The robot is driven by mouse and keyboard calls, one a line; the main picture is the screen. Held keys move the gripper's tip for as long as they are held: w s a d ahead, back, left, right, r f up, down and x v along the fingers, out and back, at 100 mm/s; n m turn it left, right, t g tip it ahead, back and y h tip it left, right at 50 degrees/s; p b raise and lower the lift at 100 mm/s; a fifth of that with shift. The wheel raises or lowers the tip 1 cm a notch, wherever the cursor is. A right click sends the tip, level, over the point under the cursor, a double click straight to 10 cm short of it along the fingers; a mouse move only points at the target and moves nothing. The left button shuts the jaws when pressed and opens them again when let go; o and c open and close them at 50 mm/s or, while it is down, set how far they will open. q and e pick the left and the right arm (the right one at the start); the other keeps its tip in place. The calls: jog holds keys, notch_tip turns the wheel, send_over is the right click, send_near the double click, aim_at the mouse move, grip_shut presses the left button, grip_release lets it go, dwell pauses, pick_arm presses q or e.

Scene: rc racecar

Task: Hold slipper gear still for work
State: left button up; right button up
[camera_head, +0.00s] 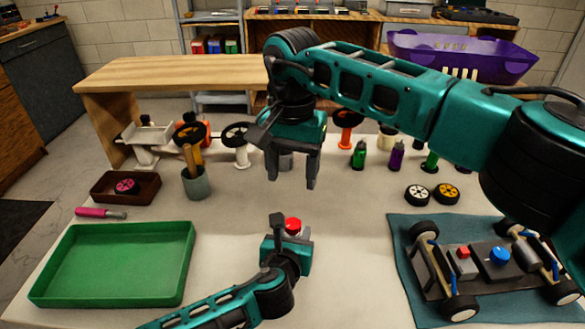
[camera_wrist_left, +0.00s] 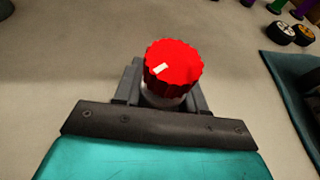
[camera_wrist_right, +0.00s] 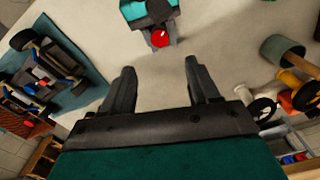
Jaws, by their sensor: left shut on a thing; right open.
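The slipper gear appears to be the red, ridged round piece (camera_head: 293,225) with a small white mark on top, at the middle of the table. It fills the centre of the left wrist view (camera_wrist_left: 173,65) and shows small in the right wrist view (camera_wrist_right: 160,38). My left gripper (camera_head: 289,238) is shut around the pale part under the red top, low over the table. The lower part is hidden by the fingers. My right gripper (camera_head: 292,183) is open and empty, pointing down above and beyond the red piece; its spread fingers show in the right wrist view (camera_wrist_right: 160,78).
An RC car chassis (camera_head: 485,268) lies on a teal mat (camera_head: 402,235) at right. A green tray (camera_head: 110,265), pink-handled screwdriver (camera_head: 95,212), brown box (camera_head: 105,190) and grey cup (camera_head: 196,184) stand at left. Bottles and stands line the back. Table beside the grippers is clear.

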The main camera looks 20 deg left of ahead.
aim_at(293, 223)
jog(key=shift+n, duration=0.7)
notch_tip(293, 223, down, 12)
jog(key=shift+w+f, duration=0.1)
jog(key=c, duration=1.1)
jog(key=shift+o, duration=0.2)
jog(key=shift+m, duration=1.6)
